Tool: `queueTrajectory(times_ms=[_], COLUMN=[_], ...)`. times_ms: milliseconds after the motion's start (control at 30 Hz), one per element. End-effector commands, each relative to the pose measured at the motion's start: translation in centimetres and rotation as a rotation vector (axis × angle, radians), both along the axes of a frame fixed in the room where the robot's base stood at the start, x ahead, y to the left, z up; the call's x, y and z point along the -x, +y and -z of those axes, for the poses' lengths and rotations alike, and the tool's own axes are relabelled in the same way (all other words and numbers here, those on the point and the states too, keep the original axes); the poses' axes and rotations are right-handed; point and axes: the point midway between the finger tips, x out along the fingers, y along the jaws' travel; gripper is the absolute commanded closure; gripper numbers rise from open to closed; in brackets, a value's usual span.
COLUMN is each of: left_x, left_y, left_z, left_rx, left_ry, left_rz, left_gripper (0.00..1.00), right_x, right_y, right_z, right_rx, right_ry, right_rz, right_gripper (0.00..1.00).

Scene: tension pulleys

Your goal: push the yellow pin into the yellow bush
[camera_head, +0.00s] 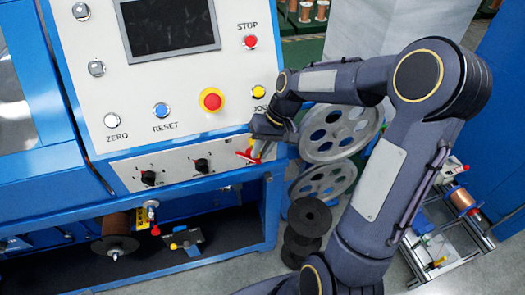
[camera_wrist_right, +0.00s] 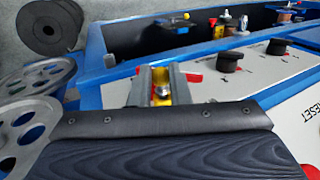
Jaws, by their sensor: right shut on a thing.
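My right gripper (camera_head: 262,146) reaches to the lower right corner of the machine's control panel. In the right wrist view its two grey fingers (camera_wrist_right: 160,86) are shut on a yellow part with a shiny metal middle, which I take as the yellow pin (camera_wrist_right: 162,97). The pin sits between the fingertips, close to the panel's edge. I cannot make out the yellow bush apart from the pin, nor tell how far the pin is in. My left gripper is not in view.
A red part (camera_head: 248,155) is close beside the right gripper. Black knobs (camera_head: 201,166) line the panel. Grey pulley wheels (camera_head: 340,132) and black discs (camera_head: 309,216) stand right of the machine. A small bracket with a yellow knob (camera_head: 173,246) is on the lower shelf.

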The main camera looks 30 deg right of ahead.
Motion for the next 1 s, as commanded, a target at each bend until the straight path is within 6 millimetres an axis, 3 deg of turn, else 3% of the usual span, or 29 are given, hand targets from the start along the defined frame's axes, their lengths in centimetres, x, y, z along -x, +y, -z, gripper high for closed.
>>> queueTrajectory(times_ms=[1000], left_x=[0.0], left_y=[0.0], left_z=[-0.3], left_rx=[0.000], left_ry=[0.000], left_rz=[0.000], left_gripper=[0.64], right_x=[-1.2], right_y=[-0.2], right_z=[-0.1], right_rx=[0.001], right_ry=[-0.005], right_rz=[0.001], right_gripper=[1.00])
